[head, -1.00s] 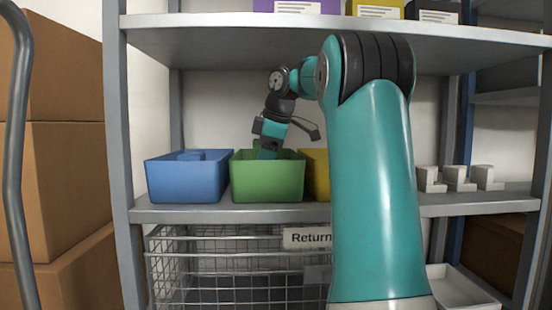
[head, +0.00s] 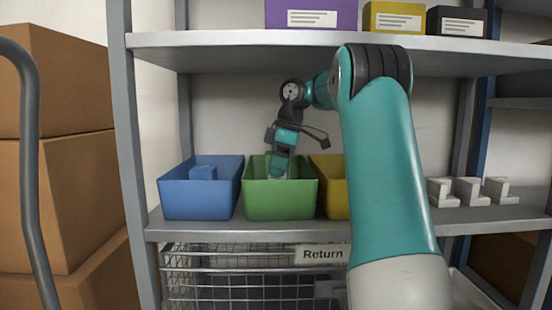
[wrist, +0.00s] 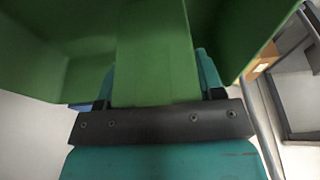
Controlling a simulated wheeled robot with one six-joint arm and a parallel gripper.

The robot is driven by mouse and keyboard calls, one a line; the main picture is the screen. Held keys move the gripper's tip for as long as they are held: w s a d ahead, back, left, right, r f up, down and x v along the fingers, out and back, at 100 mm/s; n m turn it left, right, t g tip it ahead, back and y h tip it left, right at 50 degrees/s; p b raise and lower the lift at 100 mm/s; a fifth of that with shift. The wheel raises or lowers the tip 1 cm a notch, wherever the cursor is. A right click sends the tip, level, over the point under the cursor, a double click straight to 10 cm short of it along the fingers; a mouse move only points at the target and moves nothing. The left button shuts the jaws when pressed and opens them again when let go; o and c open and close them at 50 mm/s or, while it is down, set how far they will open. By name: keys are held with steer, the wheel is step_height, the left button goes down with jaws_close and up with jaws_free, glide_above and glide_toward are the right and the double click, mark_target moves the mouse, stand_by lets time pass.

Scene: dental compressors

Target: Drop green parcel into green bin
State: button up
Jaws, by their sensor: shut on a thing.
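The green bin (head: 280,201) stands on the middle shelf, between a blue bin and a yellow bin. My gripper (head: 279,172) points down into its open top in the head view. In the wrist view the green parcel (wrist: 155,50) is a flat-faced block between my two teal fingers, which are shut on it. The green bin's walls (wrist: 30,45) show on both sides of the parcel there. In the head view the parcel is mostly hidden by my gripper and the bin's front wall. I cannot tell whether the parcel touches the bin's floor.
The blue bin (head: 199,198) at left holds a blue block (head: 203,172). The yellow bin (head: 331,188) is partly behind my arm. Purple (head: 311,14), yellow and black boxes sit on the shelf above. Grey L-shaped pieces (head: 470,191) stand at right. A wire basket (head: 240,285) labelled Return is below.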

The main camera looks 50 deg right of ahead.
steer(key=shift+f+b, duration=0.85)
steer(key=shift+b, duration=0.35)
steer(key=shift+f+b, duration=0.55)
steer(key=shift+f, duration=0.05)
steer(key=o, duration=1)
steer(key=shift+r, duration=0.1)
